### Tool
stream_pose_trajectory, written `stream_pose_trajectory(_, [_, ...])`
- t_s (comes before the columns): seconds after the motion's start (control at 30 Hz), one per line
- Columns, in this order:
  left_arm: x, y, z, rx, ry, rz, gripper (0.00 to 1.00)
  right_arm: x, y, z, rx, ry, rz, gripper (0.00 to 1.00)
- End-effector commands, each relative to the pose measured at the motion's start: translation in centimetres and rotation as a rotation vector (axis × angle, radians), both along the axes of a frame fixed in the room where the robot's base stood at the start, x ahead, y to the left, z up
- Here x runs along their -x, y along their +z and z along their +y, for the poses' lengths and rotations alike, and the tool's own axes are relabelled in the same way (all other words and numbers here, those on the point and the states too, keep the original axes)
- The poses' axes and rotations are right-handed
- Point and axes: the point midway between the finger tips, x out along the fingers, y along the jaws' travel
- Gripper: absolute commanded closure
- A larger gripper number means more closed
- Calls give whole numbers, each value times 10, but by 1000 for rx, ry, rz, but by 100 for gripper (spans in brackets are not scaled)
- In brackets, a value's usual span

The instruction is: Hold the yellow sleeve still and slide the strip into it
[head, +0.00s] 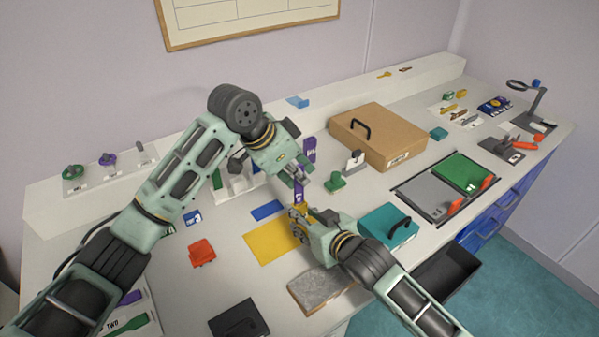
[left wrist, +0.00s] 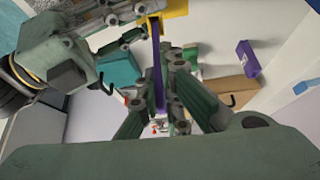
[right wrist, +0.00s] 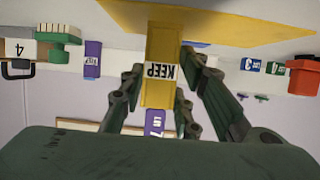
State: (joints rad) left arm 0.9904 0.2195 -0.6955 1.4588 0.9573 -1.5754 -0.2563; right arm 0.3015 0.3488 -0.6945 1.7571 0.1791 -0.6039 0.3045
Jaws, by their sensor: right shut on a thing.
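The yellow sleeve (right wrist: 160,85), marked KEEP, stands upright between the fingers of my right gripper (head: 299,226), which is shut on it just above the table. In the head view, most of the sleeve is hidden by that gripper. A purple strip (head: 299,193) with a 7 on it is at the sleeve's top mouth; its printed end shows in the right wrist view (right wrist: 155,122). My left gripper (head: 300,176) is above the sleeve with its fingers closed about the strip. The left wrist view shows the strip (left wrist: 156,60) running from these fingers toward the sleeve. How deep it sits is unclear.
A yellow mat (head: 268,244) lies beneath the right gripper, with a blue block (head: 267,210) behind it. A teal case (head: 402,233) is at right, a grey slab (head: 318,289) in front, and a red piece (head: 202,253) at left. A cardboard box (head: 385,135) stands behind.

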Motion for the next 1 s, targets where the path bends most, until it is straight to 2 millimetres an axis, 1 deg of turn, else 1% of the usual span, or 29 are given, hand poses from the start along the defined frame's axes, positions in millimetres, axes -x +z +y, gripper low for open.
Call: stream_pose_trajectory(1.0, [0, -26, 0, 0, 1, 0, 100, 0, 0, 0, 0, 0, 0, 96])
